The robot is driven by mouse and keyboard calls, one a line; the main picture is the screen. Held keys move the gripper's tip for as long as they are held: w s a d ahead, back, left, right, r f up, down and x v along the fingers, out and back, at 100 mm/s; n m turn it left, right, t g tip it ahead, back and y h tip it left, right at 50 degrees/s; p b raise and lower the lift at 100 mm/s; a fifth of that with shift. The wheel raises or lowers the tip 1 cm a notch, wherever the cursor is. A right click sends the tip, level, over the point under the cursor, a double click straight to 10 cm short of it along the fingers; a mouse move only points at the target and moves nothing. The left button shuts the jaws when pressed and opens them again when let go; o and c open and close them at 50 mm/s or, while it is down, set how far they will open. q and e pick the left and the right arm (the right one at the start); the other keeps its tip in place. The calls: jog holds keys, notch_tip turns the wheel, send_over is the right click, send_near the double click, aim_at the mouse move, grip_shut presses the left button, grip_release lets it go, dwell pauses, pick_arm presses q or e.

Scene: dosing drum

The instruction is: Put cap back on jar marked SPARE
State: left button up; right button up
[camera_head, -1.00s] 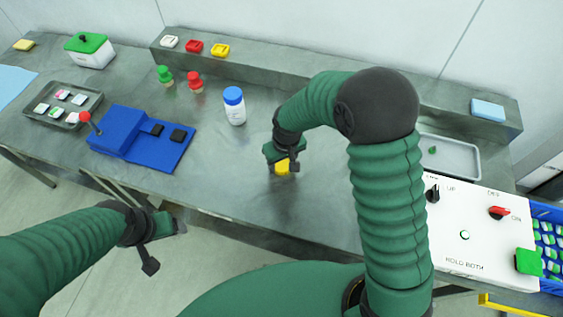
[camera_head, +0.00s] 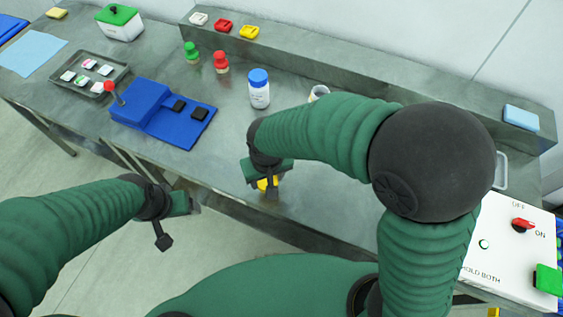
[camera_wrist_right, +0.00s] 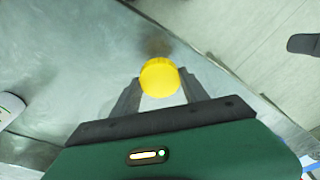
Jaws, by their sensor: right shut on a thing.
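My right gripper (camera_head: 268,188) is shut on a yellow cap (camera_head: 266,184), near the table's front edge. In the right wrist view the yellow cap (camera_wrist_right: 160,77) sits between the two fingertips, with a dark shadow on the table beyond it. A white jar with a blue cap (camera_head: 259,90) stands upright behind the gripper; its label is too small to read. An open, pale jar (camera_head: 319,93) shows partly behind my right arm, its lower part hidden. My left gripper (camera_head: 172,222) hangs in front of the table, away from the jars; its jaw opening is unclear.
Green (camera_head: 191,53) and red (camera_head: 221,62) knobbed pieces stand left of the jars. A blue device (camera_head: 150,112) with a red-knobbed lever is further left, beside a tray (camera_head: 75,82). A raised ledge (camera_head: 350,75) runs along the back. A white control box (camera_head: 510,250) is at right.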

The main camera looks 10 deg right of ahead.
jog(key=shift+s+a, duration=0.4)
jog(key=shift+a, duration=0.05)
jog(key=shift+d, duration=0.1)
jog(key=shift+m, duration=0.7)
jog(key=w+d, duration=0.1)
jog(key=d, duration=0.2)
jog(key=w+d+f, duration=0.1)
jog(key=d, duration=0.2)
jog(key=w+d, duration=0.1)
jog(key=d, duration=0.2)
jog(key=shift+f, duration=0.25)
jog(key=shift+m, duration=0.4)
jog(key=d, duration=0.3)
jog(key=d+f, duration=0.1)
jog(key=d, duration=0.5)
jog(key=shift+w+f, duration=0.2)
jog(key=shift+w, duration=0.05)
jog(key=shift+a, duration=0.1)
